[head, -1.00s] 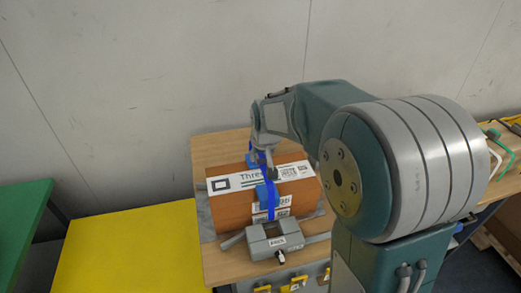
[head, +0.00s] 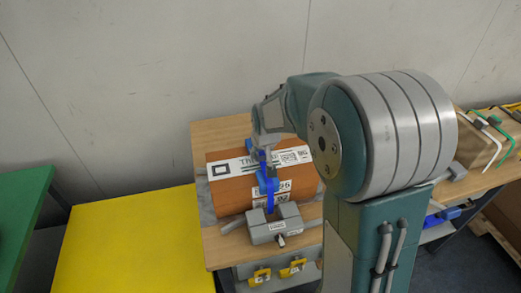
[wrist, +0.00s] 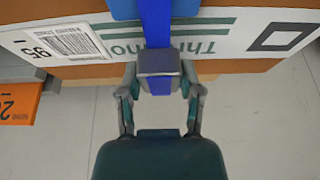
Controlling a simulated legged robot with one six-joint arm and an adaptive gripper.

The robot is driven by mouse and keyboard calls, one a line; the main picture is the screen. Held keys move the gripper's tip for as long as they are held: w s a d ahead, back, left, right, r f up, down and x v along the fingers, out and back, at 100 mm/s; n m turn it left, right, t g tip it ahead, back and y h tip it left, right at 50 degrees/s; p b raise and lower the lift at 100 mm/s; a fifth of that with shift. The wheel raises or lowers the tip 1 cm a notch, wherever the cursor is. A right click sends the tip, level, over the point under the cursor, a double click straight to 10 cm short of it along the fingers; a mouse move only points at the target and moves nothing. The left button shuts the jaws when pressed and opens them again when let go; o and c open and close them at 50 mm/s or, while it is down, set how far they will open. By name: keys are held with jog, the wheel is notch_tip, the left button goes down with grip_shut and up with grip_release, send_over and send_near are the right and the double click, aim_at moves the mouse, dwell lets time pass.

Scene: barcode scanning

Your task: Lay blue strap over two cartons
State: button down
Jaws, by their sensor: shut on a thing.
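A brown-orange carton (head: 232,195) with a white printed label sits on the wooden table. It also shows in the wrist view (wrist: 270,67). I cannot make out a second carton as separate. The blue strap (head: 270,187) runs at the carton's front side, beside the barcode label. In the wrist view the strap (wrist: 157,22) crosses the white label. My gripper (wrist: 159,84) is shut on the strap's end, at a grey block between the fingers. In the head view my gripper (head: 265,160) is partly hidden by its own wrist.
A grey clamp-like fixture (head: 273,225) stands before the carton. A yellow surface (head: 130,240) and a green one (head: 22,215) lie to the left. Another box with green and white straps (head: 478,145) stands at the right. A wall is behind.

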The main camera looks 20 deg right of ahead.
jog(key=shift+c, duration=0.9)
grip_release()
jog(key=v, duration=1.2)
jog(key=shift+w, duration=0.1)
